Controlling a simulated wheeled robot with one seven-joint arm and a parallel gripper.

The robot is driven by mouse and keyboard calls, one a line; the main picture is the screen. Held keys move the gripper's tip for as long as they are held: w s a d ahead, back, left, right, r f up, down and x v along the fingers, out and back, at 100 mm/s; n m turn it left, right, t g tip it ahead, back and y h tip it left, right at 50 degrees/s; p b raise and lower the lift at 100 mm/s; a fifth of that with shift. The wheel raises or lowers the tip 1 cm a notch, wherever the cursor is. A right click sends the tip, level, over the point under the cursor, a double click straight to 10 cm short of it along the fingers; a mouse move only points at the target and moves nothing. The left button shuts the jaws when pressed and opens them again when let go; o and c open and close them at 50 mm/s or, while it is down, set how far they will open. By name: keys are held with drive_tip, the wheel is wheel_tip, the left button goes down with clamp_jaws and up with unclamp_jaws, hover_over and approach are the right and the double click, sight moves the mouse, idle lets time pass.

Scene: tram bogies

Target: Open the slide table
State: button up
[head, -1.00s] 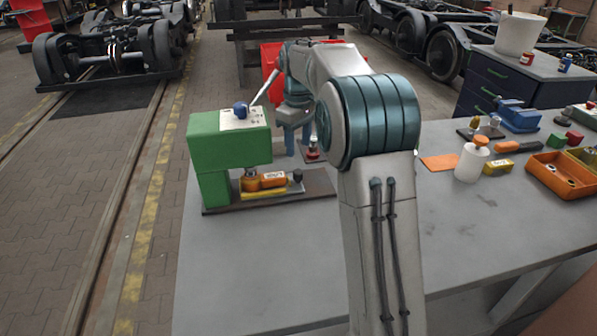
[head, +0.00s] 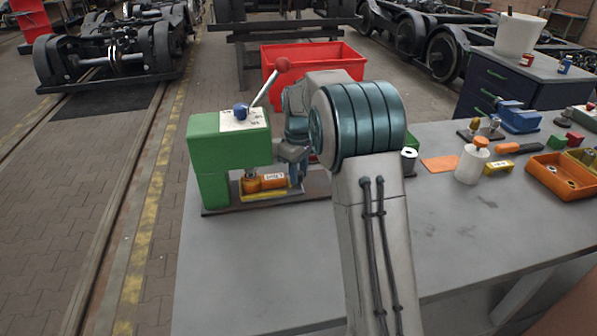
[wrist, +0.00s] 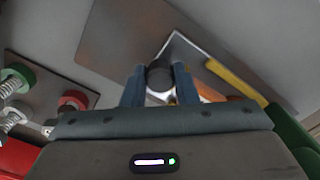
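The green press (head: 215,150) stands on a dark base plate at the left of the bench. Its slide table (head: 262,195), edged in yellow, carries an orange part (head: 268,182) under the press head. The slide's yellow edge also shows in the wrist view (wrist: 235,82). The slide's dark knob (wrist: 159,76) sits between the two blue fingers of my gripper (wrist: 160,84), which touch it on both sides. In the head view my gripper (head: 296,174) is at the right end of the slide, and my arm and hand hide the knob.
A lever with a red ball (head: 283,65) rises above the press. A red bin (head: 335,62) stands behind the bench. The front of the bench is clear.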

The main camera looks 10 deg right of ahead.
clamp_jaws()
drive_tip(key=d+p, duration=0.1)
drive_tip(key=d, duration=1.2)
drive_tip(key=shift+p, duration=0.35)
drive_tip(key=shift+a, duration=0.1)
drive_tip(key=o, duration=0.7)
unclamp_jaws()
drive_tip(key=shift+o, duration=0.2)
wheel_tip(320, 180, up, 14)
